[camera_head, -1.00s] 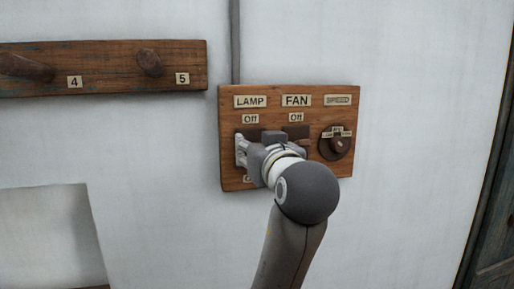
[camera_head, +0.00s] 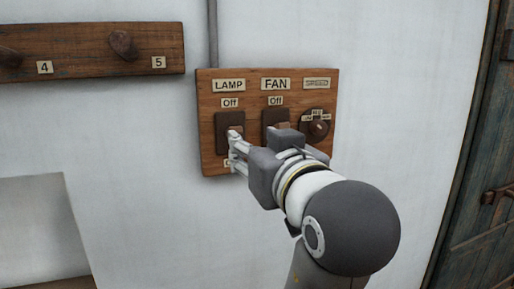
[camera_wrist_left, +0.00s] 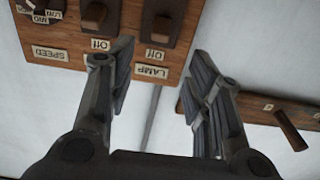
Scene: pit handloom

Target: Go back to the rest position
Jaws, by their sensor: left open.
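My left gripper (camera_head: 238,150) is in front of the wooden switch panel (camera_head: 205,120) in the head view. In the left wrist view its two fingers (camera_wrist_left: 162,58) are spread with nothing between them. The panel shows upside down there. The brown LAMP switch (camera_head: 230,121) is largely visible behind the fingertips; it also shows in the wrist view (camera_wrist_left: 162,28). The FAN switch (camera_head: 275,118) is partly hidden by the gripper. The gripper appears clear of the switches. The round SPEED knob (camera_head: 318,128) is at the panel's right. My right gripper is not in view.
A wooden peg rail (camera_head: 85,52) with labels 4 and 5 is on the wall left of the panel. A grey conduit (camera_head: 213,35) runs up from the panel. A dark wooden door (camera_head: 485,170) stands at the right. The white wall (camera_head: 140,170) below the rail is clear.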

